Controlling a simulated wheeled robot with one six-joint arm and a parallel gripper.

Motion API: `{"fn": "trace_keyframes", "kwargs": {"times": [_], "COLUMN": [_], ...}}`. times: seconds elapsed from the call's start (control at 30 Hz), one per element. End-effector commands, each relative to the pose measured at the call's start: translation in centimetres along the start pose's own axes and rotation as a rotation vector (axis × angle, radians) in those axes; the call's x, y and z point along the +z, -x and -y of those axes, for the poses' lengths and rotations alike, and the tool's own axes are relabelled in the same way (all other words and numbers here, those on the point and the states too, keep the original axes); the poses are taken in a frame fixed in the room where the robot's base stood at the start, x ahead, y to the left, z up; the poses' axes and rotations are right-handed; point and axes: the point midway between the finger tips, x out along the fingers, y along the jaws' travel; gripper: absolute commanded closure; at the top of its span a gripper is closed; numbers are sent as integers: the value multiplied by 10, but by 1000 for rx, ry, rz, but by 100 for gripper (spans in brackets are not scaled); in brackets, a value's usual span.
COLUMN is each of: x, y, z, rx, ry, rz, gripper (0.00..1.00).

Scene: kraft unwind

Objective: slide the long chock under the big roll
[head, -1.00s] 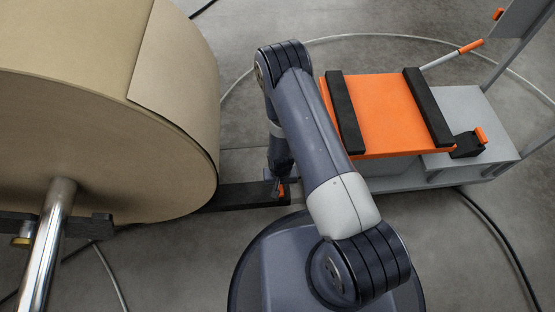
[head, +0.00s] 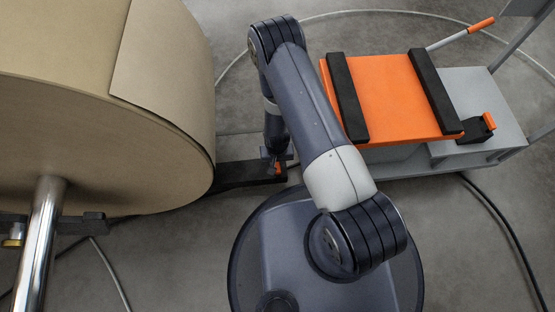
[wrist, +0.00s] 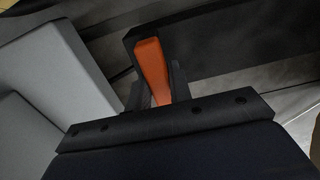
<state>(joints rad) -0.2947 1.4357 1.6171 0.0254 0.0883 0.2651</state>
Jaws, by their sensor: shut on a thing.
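The big roll (head: 90,130), wrapped in brown kraft paper, fills the left of the head view on a shiny metal shaft (head: 38,240). The long chock (head: 240,174) is a dark bar low on the floor. Its left end goes out of sight beneath or behind the roll's lower right edge; contact cannot be seen. Its orange grip (head: 278,168) is at the right end. My gripper (head: 274,160) is shut on that grip from above. In the wrist view the orange grip (wrist: 150,62) stands between my fingers, with the dark chock (wrist: 230,45) behind it.
A grey cart (head: 480,105) with an orange top (head: 385,95) and two black strips stands at right, close to my arm. A small black block with an orange tab (head: 489,121) sits on it. A black cable (head: 505,235) and a pale hose (head: 110,275) lie on the floor.

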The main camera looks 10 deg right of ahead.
Motion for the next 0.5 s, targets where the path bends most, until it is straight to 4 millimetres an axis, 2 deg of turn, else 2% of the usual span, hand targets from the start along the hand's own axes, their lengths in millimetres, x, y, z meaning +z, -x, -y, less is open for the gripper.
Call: {"fn": "trace_keyframes", "kwargs": {"times": [0.03, 0.5], "x": [0, 0], "y": [-10, -62], "z": [1, 7], "rx": [0, 0], "ry": [1, 0], "rz": [-1, -1], "gripper": [100, 100]}}
